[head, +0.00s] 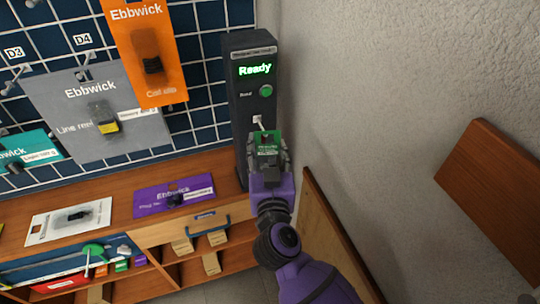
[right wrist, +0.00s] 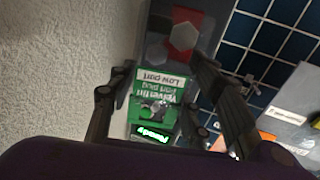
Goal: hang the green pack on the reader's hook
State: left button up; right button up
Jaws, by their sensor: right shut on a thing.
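The green pack (head: 267,140) is between the fingers of my right gripper (head: 268,158), which is shut on it. The pack is at the front of the dark reader (head: 241,130), just below its small hook (head: 260,123). I cannot tell whether the hook passes through the pack's hole. In the right wrist view the pack (right wrist: 158,92) shows upside down between the fingers, with a white "Low port" label. The reader's screen (head: 255,70) reads "Ready" in green. My left gripper is not in view.
A blue grid wall (head: 205,62) left of the reader holds orange (head: 136,28), grey (head: 75,82) and teal (head: 38,148) packs. White (head: 50,226) and purple (head: 150,207) packs lie on the wooden bench (head: 110,190). A bare wall (head: 390,70) is close on the right.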

jog(key=shift+w+a+f+b, duration=0.1)
jog(key=shift+w+a+b, duration=0.1)
jog(key=shift+w+b, duration=0.25)
jog(key=shift+w+a+f+b, duration=0.1)
jog(key=shift+w+a+b, duration=0.1)
jog(key=shift+w, duration=0.35)
jog(key=shift+w+a+r+p, duration=0.15)
jog(key=shift+w+p, duration=0.15)
jog(key=shift+w, duration=0.15)
jog(key=shift+w+p, duration=0.25)
jog(key=shift+p, duration=0.2)
jog(key=shift+f, duration=0.35)
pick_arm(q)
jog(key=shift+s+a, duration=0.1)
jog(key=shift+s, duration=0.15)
pick_arm(e)
jog(key=o, duration=1.2)
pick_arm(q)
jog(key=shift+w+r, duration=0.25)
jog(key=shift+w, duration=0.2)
pick_arm(e)
jog(key=shift+o, duration=0.2)
